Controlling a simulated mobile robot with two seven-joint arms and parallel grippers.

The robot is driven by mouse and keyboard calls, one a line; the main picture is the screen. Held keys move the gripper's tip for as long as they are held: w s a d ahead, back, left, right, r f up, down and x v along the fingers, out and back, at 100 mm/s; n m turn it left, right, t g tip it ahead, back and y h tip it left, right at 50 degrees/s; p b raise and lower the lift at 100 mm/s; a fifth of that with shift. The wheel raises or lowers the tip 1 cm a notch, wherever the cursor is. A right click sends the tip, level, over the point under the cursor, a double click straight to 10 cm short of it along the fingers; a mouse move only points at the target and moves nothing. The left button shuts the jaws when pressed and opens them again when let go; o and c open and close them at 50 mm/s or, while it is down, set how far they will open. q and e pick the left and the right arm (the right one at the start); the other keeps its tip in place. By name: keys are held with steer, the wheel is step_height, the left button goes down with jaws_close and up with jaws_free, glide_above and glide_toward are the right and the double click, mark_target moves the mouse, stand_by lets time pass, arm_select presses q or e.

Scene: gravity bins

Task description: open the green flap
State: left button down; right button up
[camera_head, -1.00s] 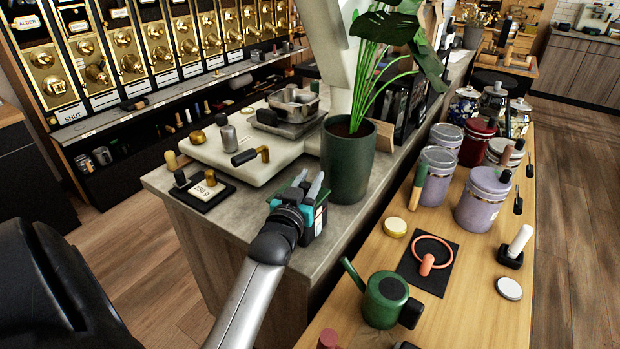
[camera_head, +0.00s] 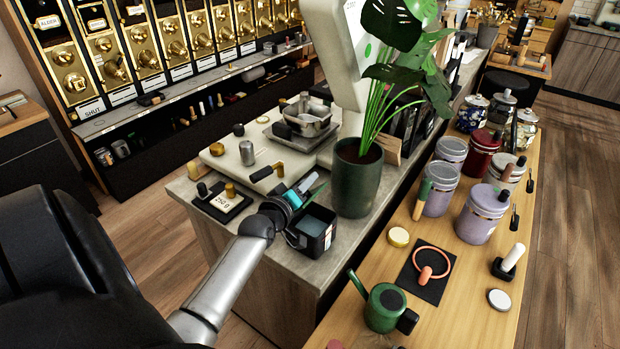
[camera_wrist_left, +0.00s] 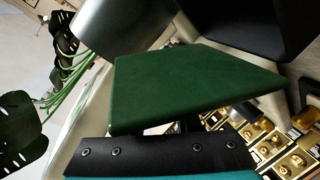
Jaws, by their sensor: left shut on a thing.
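The green flap (camera_wrist_left: 195,88) shows as a flat dark green panel across the middle of the left wrist view, tilted, right by my black and teal finger. In the head view my left gripper (camera_head: 301,191) is shut on the flap, raised above the left rear edge of a small black box (camera_head: 322,246). The flap is mostly hidden by the gripper there. The box stands on the grey counter with its top open, and its grey-blue inside shows. My right gripper is not in view.
A white scale (camera_head: 228,160) and a black tray with a "250 g" card (camera_head: 222,202) lie to the left. The wooden table (camera_head: 450,300) with jars and a green watering can (camera_head: 384,306) is at the right.

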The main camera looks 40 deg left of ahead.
arm_select(q)
steer(key=shift+a+r+n+h, duration=0.15)
steer(key=shift+a+n+h, duration=0.15)
steer(key=shift+a+n, duration=0.45)
steer(key=shift+s+a+n, duration=0.1)
steer(key=shift+a+n, duration=0.1)
steer(key=shift+n, duration=0.15)
steer(key=shift+s+a+f+n+h+b, duration=0.1)
steer(key=shift+a+f+n+h+b, duration=0.1)
steer(key=shift+a+n+h+b, duration=0.5)
steer(key=shift+a+f+n+h+b, duration=0.2)
steer(key=shift+a+n+b, duration=0.3)
steer(key=shift+n, duration=0.4)
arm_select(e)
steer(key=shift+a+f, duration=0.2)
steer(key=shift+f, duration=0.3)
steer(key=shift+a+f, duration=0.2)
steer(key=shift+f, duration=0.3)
arm_select(q)
steer(key=shift+r, duration=0.1)
steer(key=c, duration=0.6)
jaws_free()
